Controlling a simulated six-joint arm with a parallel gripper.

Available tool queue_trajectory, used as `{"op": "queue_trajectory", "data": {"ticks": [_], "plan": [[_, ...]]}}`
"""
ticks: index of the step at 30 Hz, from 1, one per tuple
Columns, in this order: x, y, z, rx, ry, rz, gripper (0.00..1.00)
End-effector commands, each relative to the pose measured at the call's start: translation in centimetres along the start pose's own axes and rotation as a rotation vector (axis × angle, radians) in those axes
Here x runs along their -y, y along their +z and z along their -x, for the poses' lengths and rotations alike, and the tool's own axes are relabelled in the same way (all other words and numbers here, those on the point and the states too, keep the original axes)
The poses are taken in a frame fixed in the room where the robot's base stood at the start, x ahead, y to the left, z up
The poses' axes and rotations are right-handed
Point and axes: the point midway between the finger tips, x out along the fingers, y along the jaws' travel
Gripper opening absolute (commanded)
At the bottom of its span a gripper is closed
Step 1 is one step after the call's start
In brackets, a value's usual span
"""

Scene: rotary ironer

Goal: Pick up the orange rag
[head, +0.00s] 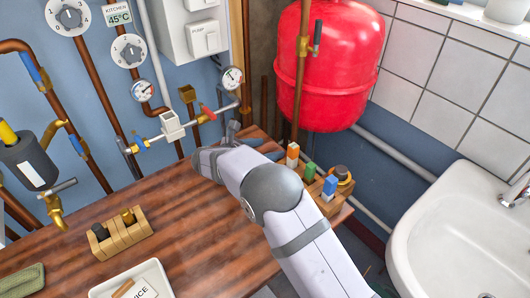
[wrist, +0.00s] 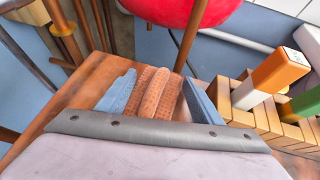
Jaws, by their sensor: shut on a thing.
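The orange rag (wrist: 155,94) is a ribbed, folded cloth. In the wrist view it lies between the two blue fingers of my gripper (wrist: 160,90), and the gripper is shut on it. I cannot tell whether the rag touches the wooden bench top (wrist: 85,84) or is just above it. In the head view my gripper (head: 246,138) is at the far right part of the bench (head: 190,240), near the back wall. My own arm hides the rag there.
A slotted wooden rack (head: 334,205) with orange, green and blue pieces stands close right of my gripper. A red tank (head: 328,65) and copper pipes rise behind. A wooden block (head: 122,238), white tray (head: 95,291) and green cloth (head: 22,282) lie left. A sink (head: 465,235) is right.

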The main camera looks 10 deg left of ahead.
Motion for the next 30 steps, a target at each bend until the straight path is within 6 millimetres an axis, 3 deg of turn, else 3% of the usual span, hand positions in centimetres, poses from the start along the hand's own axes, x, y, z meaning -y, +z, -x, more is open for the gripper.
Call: {"op": "queue_trajectory", "data": {"ticks": [8, 21, 30], "plan": [[0.0, 0.7, 0.4, 0.001, 0.001, -0.001, 0.38], [0.0, 6.7, 3.6, 0.000, 0.001, -0.003, 0.38], [0.0, 8.7, 4.8, 0.000, 0.000, 0.000, 0.38]]}}
